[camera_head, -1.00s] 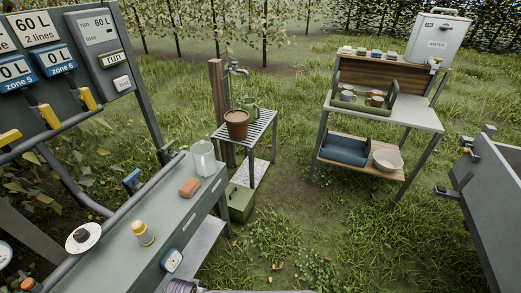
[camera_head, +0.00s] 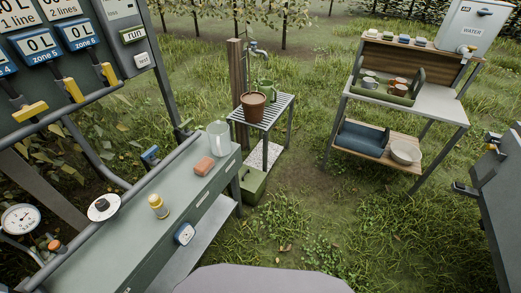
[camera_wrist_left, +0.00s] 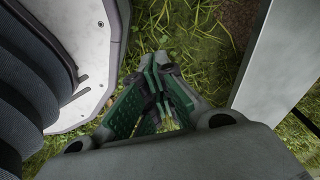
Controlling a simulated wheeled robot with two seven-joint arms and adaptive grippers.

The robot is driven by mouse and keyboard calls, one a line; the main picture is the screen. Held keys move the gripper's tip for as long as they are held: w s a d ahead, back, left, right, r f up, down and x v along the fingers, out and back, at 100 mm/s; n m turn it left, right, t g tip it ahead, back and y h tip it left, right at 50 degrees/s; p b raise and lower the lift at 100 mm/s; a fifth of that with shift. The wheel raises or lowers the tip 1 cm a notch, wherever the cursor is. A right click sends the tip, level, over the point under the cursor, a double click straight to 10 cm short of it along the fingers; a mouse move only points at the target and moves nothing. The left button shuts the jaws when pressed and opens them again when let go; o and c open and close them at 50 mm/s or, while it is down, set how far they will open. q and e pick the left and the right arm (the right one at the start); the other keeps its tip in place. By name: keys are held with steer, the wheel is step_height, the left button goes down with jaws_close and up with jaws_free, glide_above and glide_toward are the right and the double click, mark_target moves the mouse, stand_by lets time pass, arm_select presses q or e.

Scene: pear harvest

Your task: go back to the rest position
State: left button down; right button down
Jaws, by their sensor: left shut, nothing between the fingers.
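My left gripper (camera_wrist_left: 160,88) shows in the left wrist view with its green-lined fingers closed together and nothing between them. It points down over grass, beside a pale rounded panel on the left and a grey post or panel edge on the right. Neither gripper shows in the head view. A grey rounded shape at the bottom of the head view looks like part of my own body.
A potting shelf (camera_head: 440,108) stands at right.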

arm_select(q)
steer(key=s+a+f, duration=0.4)
steer(key=s+f, duration=0.2)
steer(key=s, duration=0.5)
steer(key=shift+s+f+g, duration=0.2)
steer(key=shift+f+g, duration=0.05)
steer(key=shift+g, duration=0.05)
stand_by(0.6)
